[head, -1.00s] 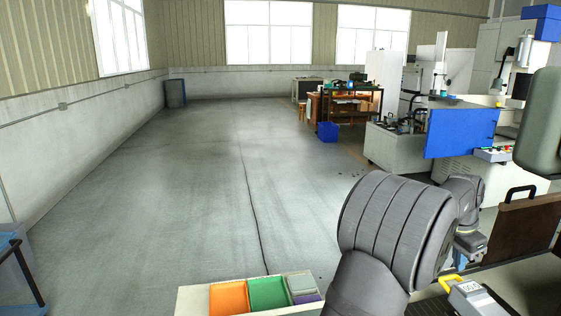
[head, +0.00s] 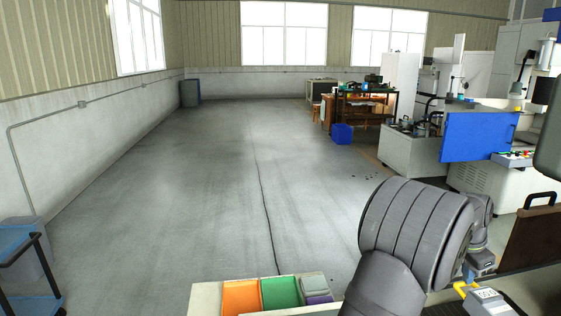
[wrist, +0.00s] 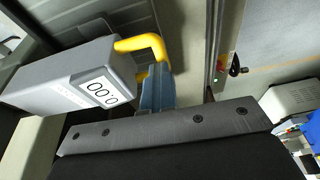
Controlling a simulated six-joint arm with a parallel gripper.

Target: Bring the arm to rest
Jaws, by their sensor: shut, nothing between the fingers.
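My gripper shows in the wrist view as closed blue fingers (wrist: 157,90) beyond my dark gripper body, with nothing between them. In the head view my grey arm fills the lower right, and the gripper hangs low there, mostly hidden. A grey device (wrist: 75,80) with a display reading 00.0 and a yellow bent handle (wrist: 148,46) is right beside the fingers in the wrist view. Whether the fingers touch the handle I cannot tell. The same device (head: 487,303) shows at the lower right edge of the head view.
A pale tray (head: 207,299) with orange, green, grey and purple compartments stands left of my arm. A brown panel with a black handle (head: 535,235) is to the right. A blue-shelved cart (head: 35,268) stands at far left. Machines line the right side. The middle floor is clear.

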